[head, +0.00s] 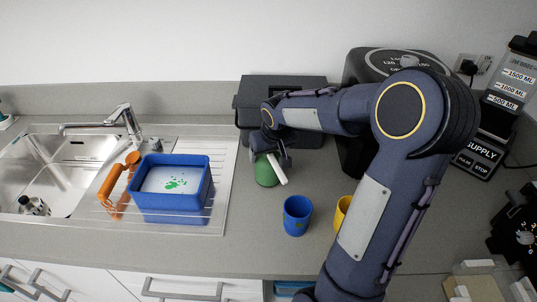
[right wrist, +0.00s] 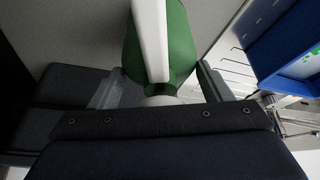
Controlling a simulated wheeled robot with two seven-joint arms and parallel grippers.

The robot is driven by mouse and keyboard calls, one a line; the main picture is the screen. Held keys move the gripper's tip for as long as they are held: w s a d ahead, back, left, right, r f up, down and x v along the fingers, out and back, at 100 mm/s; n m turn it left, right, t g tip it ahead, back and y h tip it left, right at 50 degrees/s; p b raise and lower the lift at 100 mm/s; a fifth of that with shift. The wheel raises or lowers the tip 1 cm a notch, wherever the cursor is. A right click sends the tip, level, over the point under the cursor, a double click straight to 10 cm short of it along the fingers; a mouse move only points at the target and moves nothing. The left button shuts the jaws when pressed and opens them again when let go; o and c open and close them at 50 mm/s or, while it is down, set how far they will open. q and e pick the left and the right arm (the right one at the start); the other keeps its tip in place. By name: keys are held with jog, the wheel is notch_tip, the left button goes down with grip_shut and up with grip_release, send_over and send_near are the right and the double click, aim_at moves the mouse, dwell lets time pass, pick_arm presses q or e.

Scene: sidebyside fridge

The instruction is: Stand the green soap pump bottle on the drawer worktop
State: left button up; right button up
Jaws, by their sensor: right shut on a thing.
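The green soap pump bottle (head: 265,172) is on or just above the grey worktop (head: 260,245), in front of a dark box; I cannot tell if its base touches. Its white pump spout (head: 277,170) points toward the front. My right gripper (head: 270,152) comes down from above and is shut on the bottle near its top. In the right wrist view the green body (right wrist: 178,45) and white spout (right wrist: 151,40) lie between the two fingers (right wrist: 158,85). My left gripper is not in view.
A blue tub (head: 170,212) stands on the sink drainer left of the bottle, with an orange tool (head: 117,187) beside it. A blue cup (head: 297,215) and a yellow cup (head: 341,211) stand to the front right. A dark box (head: 250,105) stands behind.

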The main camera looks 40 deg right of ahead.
jog(key=shift+f, duration=0.55)
jog(key=o, duration=1.7)
jog(key=shift+f, duration=0.15)
jog(key=shift+s+r, duration=0.1)
jog(key=shift+r, duration=0.45)
jog(key=v, duration=1)
jog(key=shift+s+a+r, duration=0.1)
jog(key=shift+s+r, duration=0.1)
jog(key=shift+s+a+r, duration=0.15)
jog(key=shift+s+r, duration=0.1)
jog(key=s+a+f+n+y, duration=0.1)
jog(key=s+a+f+y, duration=0.1)
jog(key=s+a, duration=0.6)
jog(key=s+a+f+n+t+y, duration=0.1)
jog(key=s+a+f+y, duration=0.2)
jog(key=s+a, duration=0.5)
jog(key=shift+s+a+f, duration=0.2)
jog(key=shift+s+f, duration=0.25)
jog(key=shift+s, duration=0.45)
